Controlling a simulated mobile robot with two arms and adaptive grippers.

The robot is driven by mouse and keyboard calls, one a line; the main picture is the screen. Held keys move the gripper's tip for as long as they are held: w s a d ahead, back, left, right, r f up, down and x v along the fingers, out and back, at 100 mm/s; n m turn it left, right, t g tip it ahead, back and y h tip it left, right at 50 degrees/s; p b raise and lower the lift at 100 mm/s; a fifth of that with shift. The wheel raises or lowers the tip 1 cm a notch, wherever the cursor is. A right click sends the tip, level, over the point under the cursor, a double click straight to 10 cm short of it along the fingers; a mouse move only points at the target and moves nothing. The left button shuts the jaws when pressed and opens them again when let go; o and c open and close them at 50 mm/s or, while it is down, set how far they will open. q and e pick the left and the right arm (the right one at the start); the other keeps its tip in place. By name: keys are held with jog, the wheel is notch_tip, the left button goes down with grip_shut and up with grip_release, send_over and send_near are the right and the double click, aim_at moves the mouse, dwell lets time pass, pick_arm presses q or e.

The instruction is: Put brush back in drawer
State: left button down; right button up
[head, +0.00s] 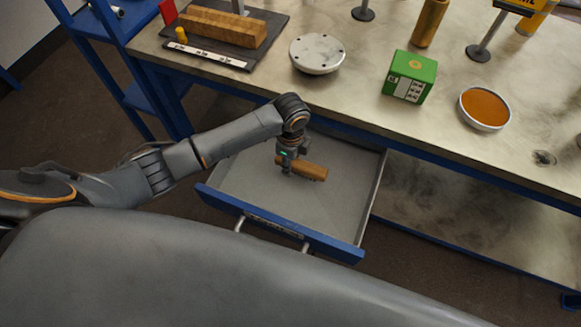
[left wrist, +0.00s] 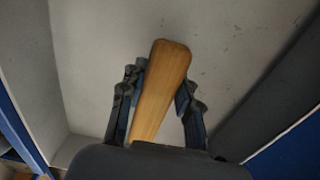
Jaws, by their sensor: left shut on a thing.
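The brush shows as a wooden, tan block or handle (head: 309,170) over the open drawer (head: 235,180). My left gripper (head: 287,172) reaches down into the drawer's area and is shut on the brush. In the left wrist view the brush's wooden handle (left wrist: 160,90) lies between the two fingers, with the grey drawer floor (left wrist: 225,60) behind it. Any bristles are hidden. I cannot tell whether the brush touches the drawer floor. The drawer has a blue front with a handle and is pulled out below the table. My right gripper is not in view.
The metal table (head: 350,85) stands above the drawer. On it are a white flanged disc (head: 317,54), a green box (head: 409,77), an orange-filled dish (head: 485,108) and a dark mat with wooden blocks (head: 212,27). A blue shelf frame (head: 135,95) stands at the left.

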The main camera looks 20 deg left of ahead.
pick_arm(q)
jog(key=shift+f, duration=1.55)
jog(key=shift+f, duration=0.1)
jog(key=c, duration=1)
grip_release()
jog(key=shift+o, duration=0.2)
notch_tip(320, 180, up, 12)
jog(key=shift+r+p, duration=0.15)
jog(key=shift+p, duration=0.45)
